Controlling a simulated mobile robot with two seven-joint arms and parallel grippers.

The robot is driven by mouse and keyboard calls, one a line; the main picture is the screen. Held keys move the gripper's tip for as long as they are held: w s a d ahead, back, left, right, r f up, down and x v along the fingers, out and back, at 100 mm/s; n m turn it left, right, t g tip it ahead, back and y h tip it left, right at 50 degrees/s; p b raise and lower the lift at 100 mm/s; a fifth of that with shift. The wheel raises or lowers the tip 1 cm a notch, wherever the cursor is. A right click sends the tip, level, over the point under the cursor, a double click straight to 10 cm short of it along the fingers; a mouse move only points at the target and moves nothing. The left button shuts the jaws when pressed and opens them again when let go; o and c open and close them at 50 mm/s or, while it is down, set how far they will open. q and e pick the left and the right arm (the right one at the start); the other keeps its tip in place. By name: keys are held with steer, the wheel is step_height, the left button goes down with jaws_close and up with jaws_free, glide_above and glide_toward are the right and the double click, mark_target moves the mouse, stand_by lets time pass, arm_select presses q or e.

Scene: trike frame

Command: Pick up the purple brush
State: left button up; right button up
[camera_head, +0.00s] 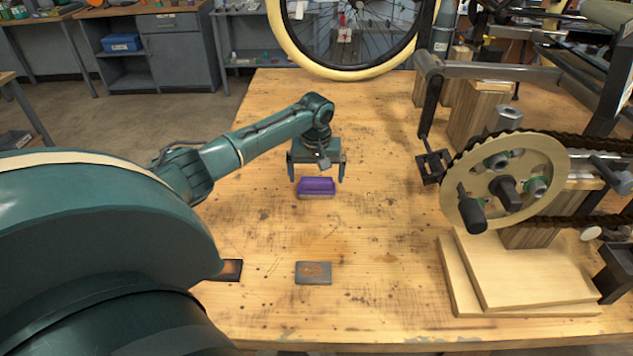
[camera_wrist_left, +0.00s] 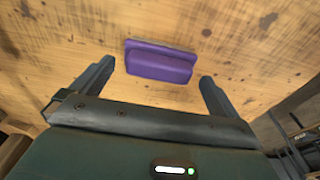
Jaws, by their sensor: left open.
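The purple brush (camera_head: 317,186) lies on the wooden workbench in the middle of the head view, its purple top up and a paler strip along its lower edge. In the left wrist view the brush (camera_wrist_left: 160,62) lies just beyond the fingertips, roughly between their lines. My left gripper (camera_head: 318,176) is open and empty, pointing down above the brush, its two fingers spread wider than the brush. It also shows in the left wrist view (camera_wrist_left: 157,72), with a gap between fingers and brush. My right gripper is not in view.
A small grey block (camera_head: 313,273) lies nearer on the bench (camera_head: 380,220), and a dark flat piece (camera_head: 231,270) is partly hidden by my arm. The trike frame's chainring (camera_head: 515,170) and wooden boards (camera_head: 520,275) stand at right. A wheel (camera_head: 345,70) stands behind.

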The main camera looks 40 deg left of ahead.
mark_target(316, 179)
arm_select(q)
step_height(316, 179, down, 2)
steer(key=shift+w+a+f, duration=0.1)
steer(key=shift+w+f, duration=0.05)
steer(key=shift+f, duration=0.05)
steer(key=c, duration=0.7)
steer(key=shift+r, duration=0.15)
step_height(316, 179, up, 10)
steer(key=shift+f, duration=0.1)
